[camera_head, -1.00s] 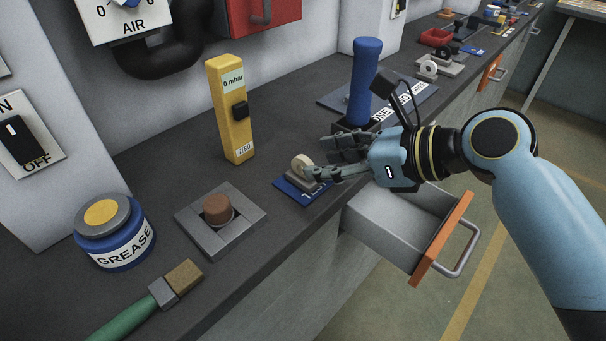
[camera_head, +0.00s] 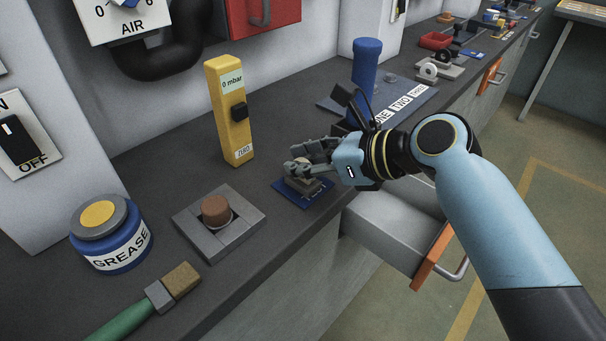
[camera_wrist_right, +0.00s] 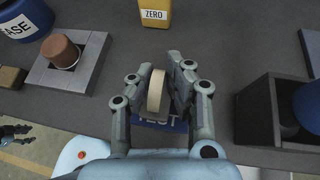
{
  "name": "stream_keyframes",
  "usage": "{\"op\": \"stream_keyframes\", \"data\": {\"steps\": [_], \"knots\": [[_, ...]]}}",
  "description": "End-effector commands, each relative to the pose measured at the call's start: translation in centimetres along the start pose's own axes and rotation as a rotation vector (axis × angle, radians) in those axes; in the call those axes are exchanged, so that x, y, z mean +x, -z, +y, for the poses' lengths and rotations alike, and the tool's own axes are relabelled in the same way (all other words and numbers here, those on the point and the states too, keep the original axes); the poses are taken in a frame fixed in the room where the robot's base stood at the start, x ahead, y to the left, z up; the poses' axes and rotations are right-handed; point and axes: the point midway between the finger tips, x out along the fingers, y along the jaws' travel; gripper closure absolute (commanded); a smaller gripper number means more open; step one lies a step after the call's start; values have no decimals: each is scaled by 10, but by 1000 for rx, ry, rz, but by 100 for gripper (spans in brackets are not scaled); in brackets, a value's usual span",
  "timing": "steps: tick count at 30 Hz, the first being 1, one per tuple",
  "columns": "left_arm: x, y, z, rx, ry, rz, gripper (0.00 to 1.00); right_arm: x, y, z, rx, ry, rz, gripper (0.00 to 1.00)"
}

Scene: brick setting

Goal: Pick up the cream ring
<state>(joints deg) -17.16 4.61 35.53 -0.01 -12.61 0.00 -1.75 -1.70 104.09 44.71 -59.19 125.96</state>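The cream ring (camera_wrist_right: 156,92) stands on edge on a small grey holder above the blue TEST plate (camera_head: 290,195). In the right wrist view it sits between the fingers of my right gripper (camera_head: 297,167). A gap shows between the ring and the left-hand finger, while the right-hand finger is very close to it; I cannot tell if they touch. My right gripper is open around the ring, low over the plate. In the head view the fingers hide most of the ring.
A yellow gauge (camera_head: 230,115) stands behind the plate. A brown plug in a grey block (camera_head: 245,215), a grease jar (camera_head: 112,240) and a green-handled brush (camera_head: 120,322) are to the left. A blue cylinder (camera_head: 366,65) stands behind my wrist. An open drawer (camera_head: 385,230) juts out below.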

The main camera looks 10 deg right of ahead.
Motion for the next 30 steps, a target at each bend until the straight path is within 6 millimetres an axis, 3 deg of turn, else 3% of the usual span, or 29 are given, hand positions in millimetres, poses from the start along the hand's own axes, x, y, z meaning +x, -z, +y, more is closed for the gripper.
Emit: {"op": "stream_keyframes", "data": {"steps": [14,20,25,30], "knots": [[0,0,0,0,0,0,60,0,0,0,0,0,2,100],[-4,0,0,0,0,0,60,-7,-14,0,-2,0,-1,100],[-12,2,-1,0,0,1,60,-21,-39,0,-3,0,-2,100],[-16,2,0,-1,-1,2,60,-64,-37,-12,-9,3,7,100]]}}
